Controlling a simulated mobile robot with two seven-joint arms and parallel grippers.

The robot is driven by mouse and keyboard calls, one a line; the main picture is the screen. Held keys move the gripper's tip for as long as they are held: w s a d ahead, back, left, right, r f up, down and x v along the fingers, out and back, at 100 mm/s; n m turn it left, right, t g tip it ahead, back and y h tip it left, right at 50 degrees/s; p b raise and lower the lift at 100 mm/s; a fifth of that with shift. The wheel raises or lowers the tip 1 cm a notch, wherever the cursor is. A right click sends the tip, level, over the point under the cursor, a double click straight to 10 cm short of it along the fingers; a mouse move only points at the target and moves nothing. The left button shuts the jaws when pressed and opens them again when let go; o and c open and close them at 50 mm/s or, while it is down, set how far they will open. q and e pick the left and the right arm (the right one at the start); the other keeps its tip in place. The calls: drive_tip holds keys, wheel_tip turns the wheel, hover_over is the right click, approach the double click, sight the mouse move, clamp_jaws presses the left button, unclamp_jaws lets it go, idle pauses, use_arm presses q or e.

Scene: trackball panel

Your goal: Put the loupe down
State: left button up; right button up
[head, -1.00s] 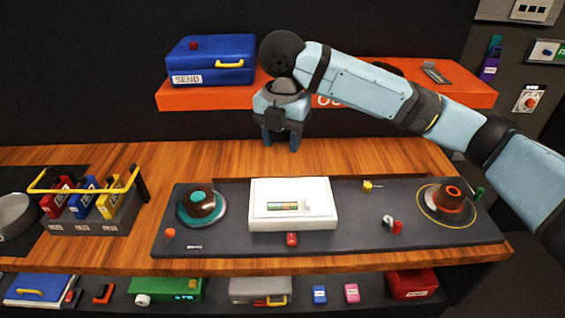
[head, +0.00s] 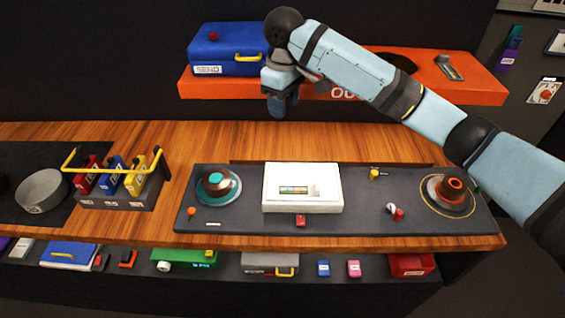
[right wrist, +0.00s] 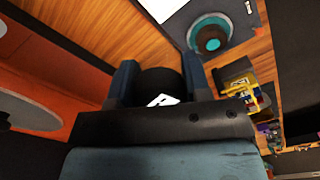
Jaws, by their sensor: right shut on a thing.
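My right gripper (head: 277,108) hangs in front of the orange shelf, above the rear of the wooden bench. In the right wrist view it also shows (right wrist: 158,80), its two fingers shut on a dark, round-edged thing, the loupe (right wrist: 159,82), with a white mark on its near side. In the head view the loupe is mostly hidden by the gripper. The dark panel (head: 360,222) lies on the bench below, apart from the gripper. It carries a white block (head: 303,205) with a small coloured strip on top. My left gripper is out of view.
A teal-ringed trackball (head: 216,186) and an orange-topped one (head: 452,190) stand on the panel, with several small coloured pieces. A caddy (head: 118,195) with a yellow handle stands left. A blue case (head: 225,48) sits on the orange shelf (head: 225,84). Bare wood (head: 200,140) lies behind the panel.

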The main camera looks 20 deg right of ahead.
drive_tip(key=shift+w+f+m, duration=0.1)
drive_tip(key=shift+w+m, duration=0.2)
drive_tip(key=shift+m, duration=0.8)
drive_tip(key=shift+f+m+p, duration=0.25)
drive_tip(key=shift+m+p, duration=0.05)
drive_tip(key=p, duration=0.1)
hover_over(283, 171)
wheel_tip(283, 171, down, 15)
drive_tip(key=shift+w+r, duration=0.1)
drive_tip(key=shift+r, duration=0.05)
drive_tip(key=shift+f+p, duration=0.4)
drive_tip(key=shift+f, duration=2.1)
drive_tip(key=o, duration=1)
drive_tip(key=shift+f, duration=0.1)
